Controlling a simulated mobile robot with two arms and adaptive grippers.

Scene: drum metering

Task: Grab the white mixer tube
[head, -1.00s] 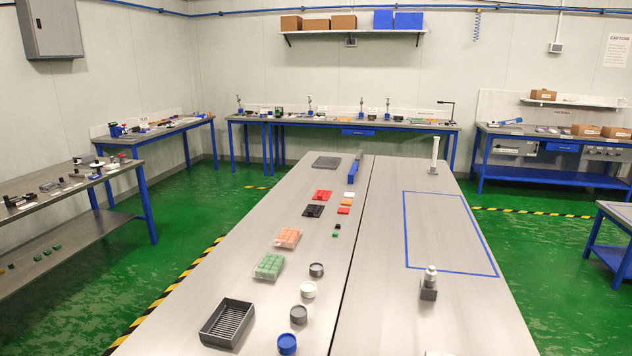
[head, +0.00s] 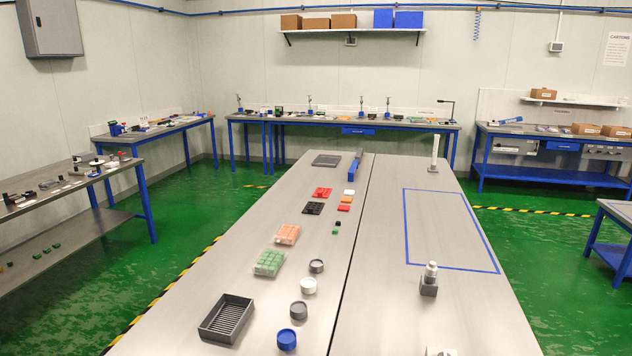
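A tall, slim white tube (head: 435,150) stands upright on a small grey base (head: 433,170) at the far right end of the long grey table (head: 385,315). It is the thing that best matches the white mixer tube. A shorter pale, stepped piece (head: 431,270) stands on a grey block (head: 429,287) nearer on the right half. Neither of my grippers is in view.
A blue tape rectangle (head: 408,229) marks bare table between the two upright pieces. The left half holds a dark slotted tray (head: 227,319), a blue round cap (head: 287,339), several other caps and coloured parts. A pale object (head: 441,352) is cut off at the bottom edge.

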